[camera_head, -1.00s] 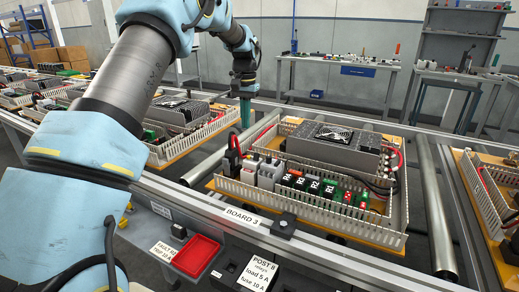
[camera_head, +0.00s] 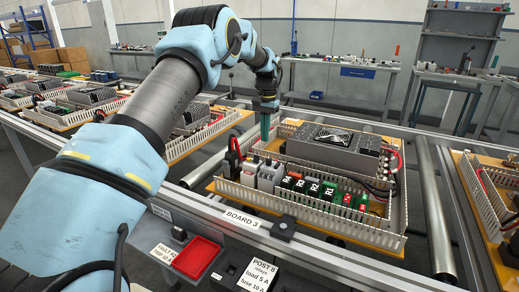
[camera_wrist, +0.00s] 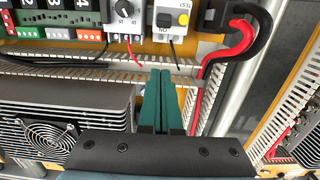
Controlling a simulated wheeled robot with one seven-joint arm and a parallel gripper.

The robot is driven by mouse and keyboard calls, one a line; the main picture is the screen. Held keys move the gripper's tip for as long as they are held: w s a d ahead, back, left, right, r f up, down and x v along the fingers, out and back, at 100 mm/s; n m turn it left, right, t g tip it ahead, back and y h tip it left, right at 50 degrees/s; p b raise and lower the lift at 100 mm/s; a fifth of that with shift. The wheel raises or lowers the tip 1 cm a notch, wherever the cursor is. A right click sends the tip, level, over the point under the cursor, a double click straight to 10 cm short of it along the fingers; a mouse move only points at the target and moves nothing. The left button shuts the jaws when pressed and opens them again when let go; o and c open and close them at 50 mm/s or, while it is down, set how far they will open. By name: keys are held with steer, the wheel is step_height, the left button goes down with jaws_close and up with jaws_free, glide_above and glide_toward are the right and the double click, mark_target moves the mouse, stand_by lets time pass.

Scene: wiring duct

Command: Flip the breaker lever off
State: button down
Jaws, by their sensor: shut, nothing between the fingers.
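In the wrist view the fingertips show below the breaker, over the slotted duct, apart from the lever. In the head view my gripper (camera_head: 265,140) hangs above the board's back left part.
A finned housing with a fan (camera_head: 335,145) stands behind the modules. Slotted duct walls (camera_head: 300,205) surround the board.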

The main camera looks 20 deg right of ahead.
mark_target(256, 159)
steer(key=shift+s+a+f+p, duration=0.4)
steer(key=shift+a+f+p, duration=0.15)
steer(key=shift+f, duration=0.2)
steer(key=shift+s+a+f+p, duration=0.45)
steer(key=shift+a+f+p, duration=0.05)
steer(key=shift+f, duration=0.3)
steer(key=shift+s+a+f+p, duration=0.4)
steer(key=shift+a+f+p, duration=0.15)
steer(key=shift+f, duration=0.2)
steer(key=shift+s+a+r+t+h+b, duration=0.15)
steer(key=shift+t+h+b, duration=0.3)
steer(key=shift+b, duration=0.55)
steer(key=shift+s+a+t+h+b, duration=0.15)
steer(key=shift+t+h+b, duration=0.25)
steer(key=shift+b, duration=0.6)
steer(key=h+b, duration=0.1)
steer(key=b, duration=0.1)
steer(key=a+t+b, duration=0.1)
steer(key=b, duration=0.1)
steer(key=shift+s+h, duration=0.2)
steer(key=shift+h, duration=0.15)
steer(key=shift+s+a+r+t+h+b, duration=0.1)
steer(key=shift+s+a+t+h+b, duration=0.15)
steer(key=shift+t+h+b, duration=0.75)
steer(key=shift+s+r+g+b, duration=0.1)
steer(key=shift+g+b, duration=0.25)
steer(key=shift+b, duration=0.05)
steer(key=shift+r, duration=0.15)
steer(key=shift+r+p, duration=0.1)
steer(key=shift+p, duration=0.2)
